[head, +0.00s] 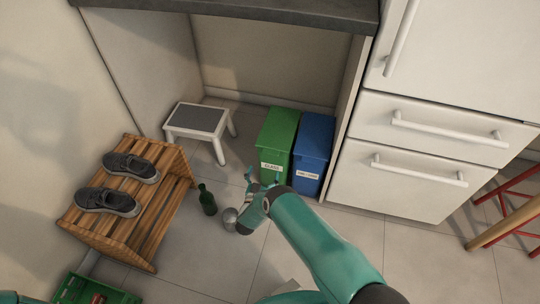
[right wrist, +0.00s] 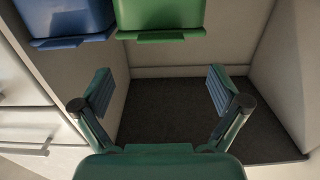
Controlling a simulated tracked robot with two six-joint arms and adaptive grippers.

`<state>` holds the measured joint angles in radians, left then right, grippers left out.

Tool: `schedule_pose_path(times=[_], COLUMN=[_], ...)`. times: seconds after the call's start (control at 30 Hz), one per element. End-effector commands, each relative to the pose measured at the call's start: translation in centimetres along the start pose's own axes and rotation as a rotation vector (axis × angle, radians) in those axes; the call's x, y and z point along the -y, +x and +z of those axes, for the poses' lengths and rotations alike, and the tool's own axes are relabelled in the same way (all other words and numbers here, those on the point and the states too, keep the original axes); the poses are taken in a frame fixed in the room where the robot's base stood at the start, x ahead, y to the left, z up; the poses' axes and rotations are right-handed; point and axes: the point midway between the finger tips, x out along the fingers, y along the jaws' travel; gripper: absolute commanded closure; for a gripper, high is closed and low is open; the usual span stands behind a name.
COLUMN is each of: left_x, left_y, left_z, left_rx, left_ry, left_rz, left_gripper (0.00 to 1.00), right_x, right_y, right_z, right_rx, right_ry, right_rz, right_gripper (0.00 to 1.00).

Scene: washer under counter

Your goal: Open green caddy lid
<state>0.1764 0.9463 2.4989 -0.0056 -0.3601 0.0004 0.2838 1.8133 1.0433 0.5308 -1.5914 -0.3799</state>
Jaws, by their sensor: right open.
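The green caddy (head: 279,137), with a white label on its front, stands under the counter. Its lid looks closed in the head view. Part of the green caddy (right wrist: 160,14) and its projecting lip show at the top of the right wrist view. My right gripper (head: 262,179) is in front of the green caddy's lower front in the head view. In the right wrist view my right gripper (right wrist: 161,90) has its two fingers spread wide with nothing between them, apart from the caddy. My left gripper is not in view.
A blue caddy (head: 314,144) stands right beside the green one. A white step stool (head: 198,122) is to the left. A green bottle (head: 207,200) and a grey can (head: 230,217) are on the floor near my gripper. A wooden rack (head: 150,220) holds shoes. White drawers (head: 400,185) are at right.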

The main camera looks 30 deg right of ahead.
Motion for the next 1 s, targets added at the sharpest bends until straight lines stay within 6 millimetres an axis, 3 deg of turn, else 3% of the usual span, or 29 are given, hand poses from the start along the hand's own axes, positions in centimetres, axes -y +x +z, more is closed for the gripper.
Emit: schedule_pose_path(times=[0.2,0.5,0.9,1.0], left_x=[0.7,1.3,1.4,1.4], left_y=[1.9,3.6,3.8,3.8], left_z=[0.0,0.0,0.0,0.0], left_rx=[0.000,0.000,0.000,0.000], left_ry=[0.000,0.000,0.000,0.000], left_rz=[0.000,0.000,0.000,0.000], left_gripper=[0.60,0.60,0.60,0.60], right_x=[-0.1,0.0,0.1,0.1], right_y=[5.0,9.3,10.1,10.1], right_z=[0.3,0.2,0.0,0.0], right_rx=[-0.004,-0.001,0.001,0.001], right_ry=[0.002,0.001,-0.001,0.000], right_rz=[0.003,0.000,-0.002,-0.002], right_gripper=[0.02,0.02,0.02,0.15])
